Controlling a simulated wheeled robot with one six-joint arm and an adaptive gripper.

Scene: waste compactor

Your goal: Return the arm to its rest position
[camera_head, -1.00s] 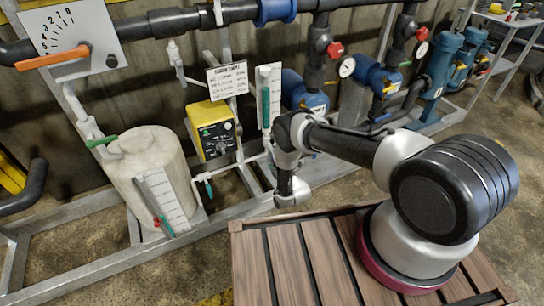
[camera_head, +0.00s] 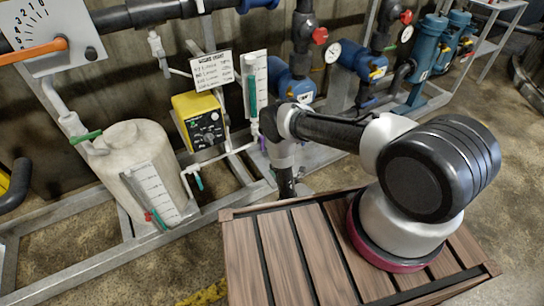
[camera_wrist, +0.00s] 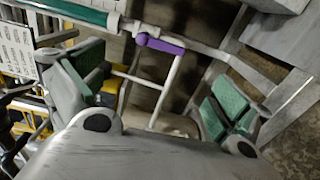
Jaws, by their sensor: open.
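My arm reaches left from its round base over the slatted wooden top, then bends down at the wrist. In the head view my gripper (camera_head: 288,184) hangs at the far edge of the wooden top, in front of the pipe frame; its fingers are mostly hidden or too small to make out. In the wrist view my gripper (camera_wrist: 155,92) is open, with its green-padded fingers wide apart and nothing between them. A purple valve handle (camera_wrist: 161,45) on a pale pipe shows beyond the gap, apart from the fingers.
A yellow pump box (camera_head: 199,121), a white tank (camera_head: 138,170) and a clear gauge tube (camera_head: 251,88) stand left of my arm. Blue pumps (camera_head: 292,84) stand behind it. A grey frame rail (camera_head: 110,250) runs along the floor.

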